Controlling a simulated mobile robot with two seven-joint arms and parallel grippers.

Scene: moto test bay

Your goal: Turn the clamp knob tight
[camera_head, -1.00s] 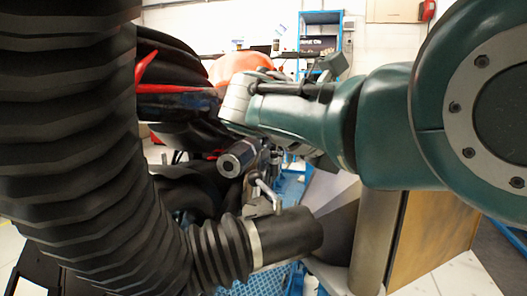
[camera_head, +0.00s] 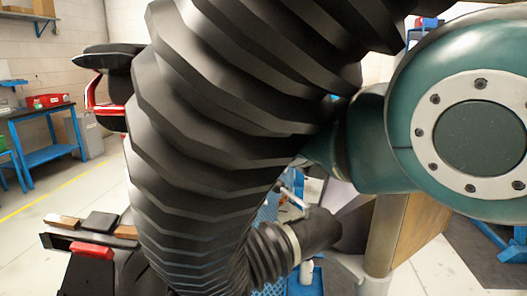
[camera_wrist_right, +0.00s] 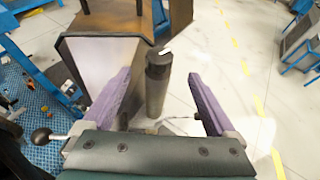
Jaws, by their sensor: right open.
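A small metal clamp handle (camera_head: 292,198) stands on the end of a black ribbed hose, beside its dark nozzle (camera_head: 318,230), low centre in the head view. A black ball knob (camera_wrist_right: 40,136) on a short metal rod shows at the left edge of the right wrist view. I cannot tell if it belongs to the same clamp. My right gripper (camera_wrist_right: 160,76) is open and empty, its purple fingers spread with the knob off to their left. In the head view the hose hides my right gripper. My left gripper is out of view.
The thick black hose (camera_head: 215,130) crosses the middle of the head view. A grey post (camera_wrist_right: 156,92) stands beyond and between my right fingers, beside a wood-sided box (camera_head: 410,225). A blue workbench (camera_head: 45,140) is far left.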

